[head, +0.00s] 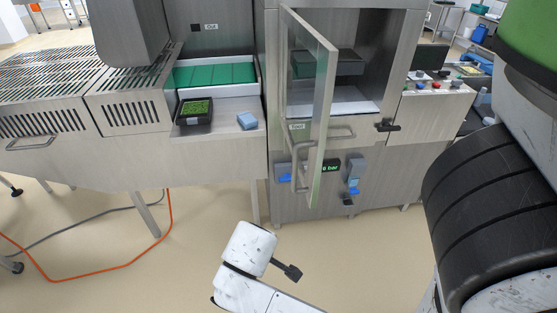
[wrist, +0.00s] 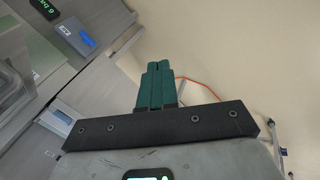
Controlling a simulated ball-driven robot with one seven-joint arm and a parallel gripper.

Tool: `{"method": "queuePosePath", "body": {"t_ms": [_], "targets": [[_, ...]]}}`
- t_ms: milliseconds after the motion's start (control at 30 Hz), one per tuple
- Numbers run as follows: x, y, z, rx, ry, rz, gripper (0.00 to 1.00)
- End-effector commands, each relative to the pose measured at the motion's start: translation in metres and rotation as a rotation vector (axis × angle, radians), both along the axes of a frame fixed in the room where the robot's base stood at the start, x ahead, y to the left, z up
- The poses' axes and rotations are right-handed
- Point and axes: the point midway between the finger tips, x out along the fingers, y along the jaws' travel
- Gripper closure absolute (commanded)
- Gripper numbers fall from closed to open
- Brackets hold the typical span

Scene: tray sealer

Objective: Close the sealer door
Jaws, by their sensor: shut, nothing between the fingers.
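The sealer door (head: 309,90) is a glass panel in a metal frame. It stands open, swung out from the left side of the sealer opening towards me, with a bar handle (head: 297,170) low on its outer face. Behind it, the chamber (head: 380,55) shows a dark tray inside. My gripper (head: 292,272) is low in front of the machine, below the door and apart from it. In the wrist view its green fingers (wrist: 157,85) are together and empty.
A pressure display (head: 331,167) and blue-marked boxes sit on the front below the chamber. A latch (head: 387,125) sticks out right of the opening. An orange hose (head: 120,266) crosses the floor.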

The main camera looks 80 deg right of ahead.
Motion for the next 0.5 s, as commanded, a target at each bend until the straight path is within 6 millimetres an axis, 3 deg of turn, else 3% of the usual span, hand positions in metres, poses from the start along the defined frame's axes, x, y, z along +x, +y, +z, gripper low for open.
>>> {"method": "queuePosePath", "body": {"t_ms": [167, 300, 500], "targets": [[0.026, -0.043, 0.018, -0.233, 0.014, -0.057, 1.0], [0.045, -0.074, 0.053, -0.472, 0.064, -0.139, 1.0], [0.063, -0.086, 0.111, -0.766, 0.19, -0.285, 1.0]]}}
